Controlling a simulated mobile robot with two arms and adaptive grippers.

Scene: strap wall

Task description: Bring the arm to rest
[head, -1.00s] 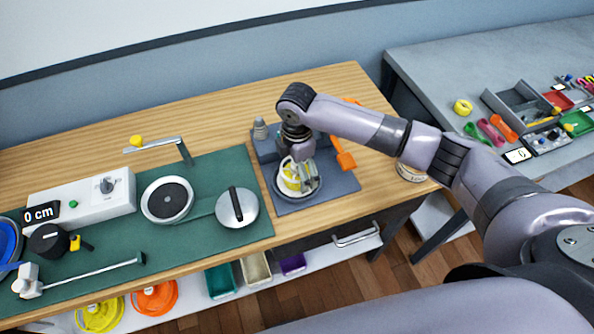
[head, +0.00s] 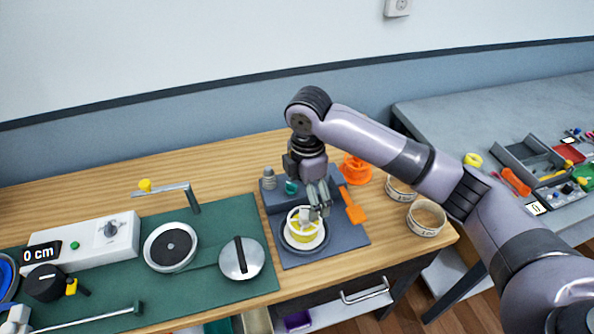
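My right arm reaches in from the right over the wooden bench. Its gripper (head: 320,212) points down at a yellow and white spool (head: 304,232), with the fingertips at the spool's upper right edge. I cannot tell whether they touch it or how far apart they are. The spool sits on a round seat of a dark grey fixture (head: 345,232). My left gripper is not in view.
An orange scraper-like tool (head: 352,207) and an orange spool (head: 356,169) are close to the gripper. Two round tins, one at the front (head: 425,218), stand under my forearm. A green mat (head: 215,285) with a metal-lidded round device (head: 241,259) lies to the left.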

